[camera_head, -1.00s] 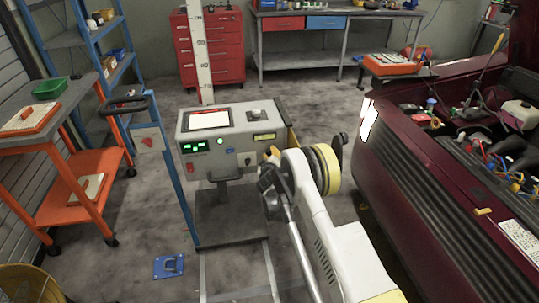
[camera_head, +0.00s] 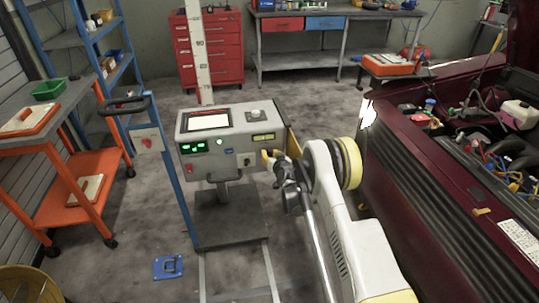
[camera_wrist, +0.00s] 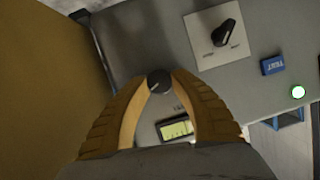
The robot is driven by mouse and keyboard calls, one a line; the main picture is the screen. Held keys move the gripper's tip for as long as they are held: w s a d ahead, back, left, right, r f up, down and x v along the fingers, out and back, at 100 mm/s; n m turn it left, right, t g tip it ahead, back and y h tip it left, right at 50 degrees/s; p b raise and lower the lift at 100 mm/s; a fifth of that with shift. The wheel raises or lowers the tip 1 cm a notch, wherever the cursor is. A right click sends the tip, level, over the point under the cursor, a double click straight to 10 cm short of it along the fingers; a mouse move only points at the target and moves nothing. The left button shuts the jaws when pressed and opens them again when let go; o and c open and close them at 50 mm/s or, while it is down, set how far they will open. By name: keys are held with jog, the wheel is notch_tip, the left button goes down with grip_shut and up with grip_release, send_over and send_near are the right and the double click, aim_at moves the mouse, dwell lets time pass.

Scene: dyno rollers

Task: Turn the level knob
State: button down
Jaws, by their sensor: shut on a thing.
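A grey console (camera_head: 219,136) stands on a post, with displays and controls on its front. My gripper (camera_head: 267,157) is at the right end of that front, below the yellow-green display (camera_head: 264,137). In the wrist view, the two yellow fingers of my gripper (camera_wrist: 159,86) are closed around a small dark round knob (camera_wrist: 159,80) with a pale line on it, apparently the level knob. The label beside it is partly hidden by a finger. The knob is hidden behind the gripper in the head view.
A yellowish panel (camera_wrist: 45,80) stands close beside the gripper. The dark red car (camera_head: 440,190) is to the right.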

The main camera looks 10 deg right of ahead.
jog(key=shift+d+m+y, duration=0.1)
jog(key=shift+m+y, duration=0.3)
jog(key=shift+m, duration=0.3)
jog(key=c, duration=1)
grip_release()
jog(key=shift+f, duration=0.1)
jog(key=shift+c, duration=0.2)
jog(key=v, duration=1.2)
